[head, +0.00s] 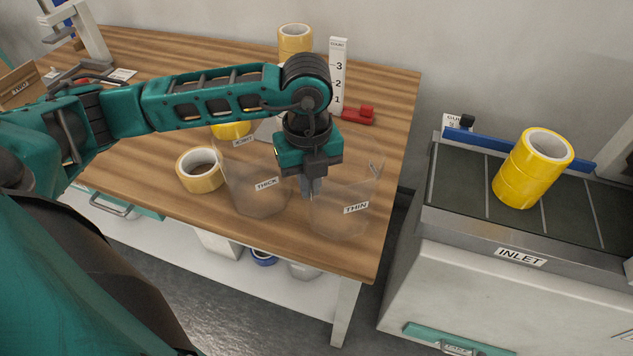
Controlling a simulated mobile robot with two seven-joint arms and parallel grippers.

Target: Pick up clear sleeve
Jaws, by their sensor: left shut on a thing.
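A clear sleeve labelled THIN (340,215) is at the front right of the wooden table. A second clear sleeve labelled THICK (256,195) stands just left of it. My left gripper (311,190) points down, with its fingers shut at the left wall of the THIN sleeve. The sleeve looks upright; I cannot tell whether its base touches the table. The see-through walls make its edges faint. My right gripper is not in view.
A tan tape roll (200,170) lies left of the sleeves. Stacked tape rolls (295,42), a numbered gauge (338,75) and a red piece (360,115) are behind. At right, yellow rolls (520,175) lie on the INLET conveyor (470,190), across a gap.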

